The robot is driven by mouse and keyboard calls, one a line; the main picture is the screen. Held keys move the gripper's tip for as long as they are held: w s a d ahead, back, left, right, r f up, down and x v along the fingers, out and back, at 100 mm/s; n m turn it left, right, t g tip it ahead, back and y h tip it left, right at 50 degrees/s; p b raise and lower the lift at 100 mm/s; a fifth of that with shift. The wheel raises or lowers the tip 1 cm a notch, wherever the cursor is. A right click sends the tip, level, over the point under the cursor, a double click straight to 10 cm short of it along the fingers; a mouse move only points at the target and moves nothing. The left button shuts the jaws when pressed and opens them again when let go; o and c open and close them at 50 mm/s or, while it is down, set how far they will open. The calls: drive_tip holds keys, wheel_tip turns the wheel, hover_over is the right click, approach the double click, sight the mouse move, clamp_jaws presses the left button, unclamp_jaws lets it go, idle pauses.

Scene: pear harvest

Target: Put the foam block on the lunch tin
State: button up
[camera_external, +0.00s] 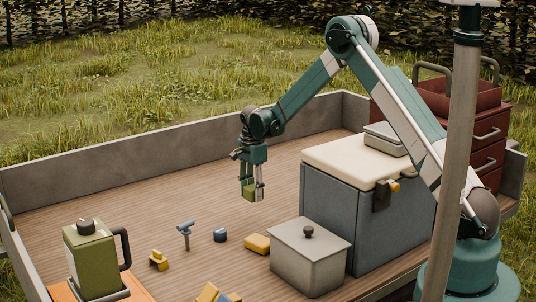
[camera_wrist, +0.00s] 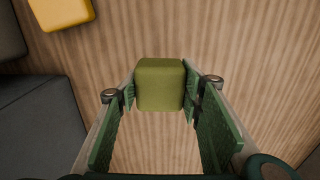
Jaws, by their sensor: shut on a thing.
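The foam block, an olive-green cube (camera_external: 250,193), is between the fingers of my gripper (camera_external: 252,187). In the wrist view the foam block (camera_wrist: 160,84) sits between the green finger pads of my gripper (camera_wrist: 160,95), which is shut on it. The block is above the wooden deck, but its exact height is hard to tell. The lunch tin appears to be the flat grey tin (camera_external: 384,141) on the cream lid of the grey cool box, right of and higher than my gripper. The wrist view does not show the tin.
The cool box (camera_external: 330,210) stands right of my gripper, with a lidded grey bin (camera_external: 305,262) in front. A yellow block (camera_external: 257,243), a dark blue piece (camera_external: 220,235) and a T-shaped piece (camera_external: 185,233) lie nearby. A green canister (camera_external: 92,258) stands at left. The deck's back left is clear.

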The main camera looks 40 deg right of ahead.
drive_tip(key=shift+r, duration=0.1)
drive_tip(key=s+d+r+p, duration=0.4)
drive_tip(key=s+d+r, duration=0.3)
drive_tip(key=d+r, duration=0.6)
wheel_tip(320, 180, up, 30)
drive_tip(key=r+p, duration=0.1)
drive_tip(key=p, duration=0.9)
hover_over(391, 130)
drive_tip(key=shift+w+d+f, duration=0.15)
drive_tip(key=shift+d+f, duration=0.05)
drive_tip(key=shift+f, duration=0.05)
drive_tip(key=shift+f, duration=0.15)
drive_tip(key=shift+f, duration=2.8)
drive_tip(key=shift+f, duration=2.1)
